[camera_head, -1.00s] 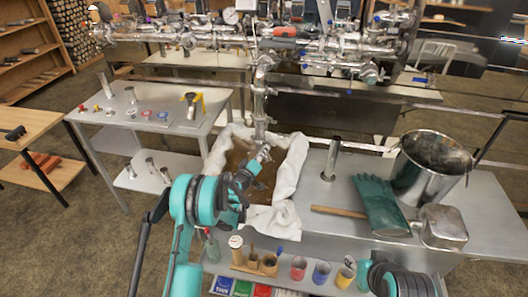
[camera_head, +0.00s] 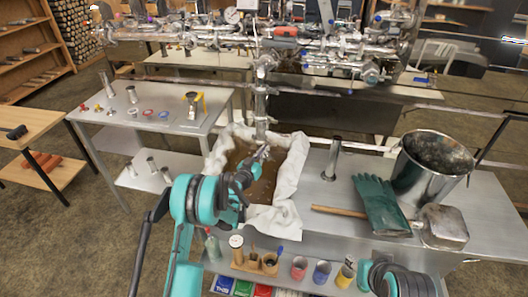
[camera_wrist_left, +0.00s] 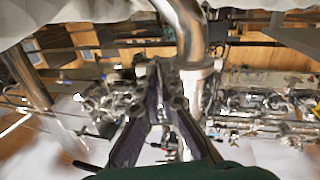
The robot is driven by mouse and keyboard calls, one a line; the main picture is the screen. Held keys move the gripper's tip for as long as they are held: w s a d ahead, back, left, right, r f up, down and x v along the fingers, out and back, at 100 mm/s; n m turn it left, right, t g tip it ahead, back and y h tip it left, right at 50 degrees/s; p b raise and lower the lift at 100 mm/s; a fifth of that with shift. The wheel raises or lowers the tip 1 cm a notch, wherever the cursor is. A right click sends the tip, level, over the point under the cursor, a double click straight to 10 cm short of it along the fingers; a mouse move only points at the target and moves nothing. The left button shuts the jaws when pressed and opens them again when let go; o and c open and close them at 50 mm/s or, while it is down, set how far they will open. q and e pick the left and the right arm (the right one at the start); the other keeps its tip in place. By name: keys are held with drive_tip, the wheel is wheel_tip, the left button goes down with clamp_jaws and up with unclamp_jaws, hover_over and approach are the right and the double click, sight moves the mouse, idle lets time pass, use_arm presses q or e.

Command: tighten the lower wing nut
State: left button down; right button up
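A vertical steel pipe (camera_head: 260,105) comes down over a cloth-lined basin. My left gripper (camera_head: 262,155) is at the pipe's lower end, just above the basin. In the left wrist view, the two dark fingers (camera_wrist_left: 163,82) point at a clamp joint (camera_wrist_left: 197,73) beneath a bent steel pipe (camera_wrist_left: 185,25). The fingertips overlap the clamp area in the picture. The lower wing nut cannot be made out clearly, and I cannot tell whether the fingers touch or grip it. My right arm shows at the lower right, but its gripper is not visible.
The basin's white cloth (camera_head: 290,180) surrounds brownish liquid. A steel pot (camera_head: 420,185), teal gloves (camera_head: 383,205) and a wooden-handled scoop (camera_head: 443,226) occupy the right bench. A metal tube (camera_head: 332,158) stands there. Colored cups (camera_head: 321,272) sit on the front shelf.

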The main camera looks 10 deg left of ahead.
use_arm(q)
drive_tip(key=shift+m, duration=0.3)
idle(0.4)
drive_tip(key=c, duration=2)
unclamp_jaws()
drive_tip(key=v, duration=0.7)
drive_tip(key=shift+s, duration=0.25)
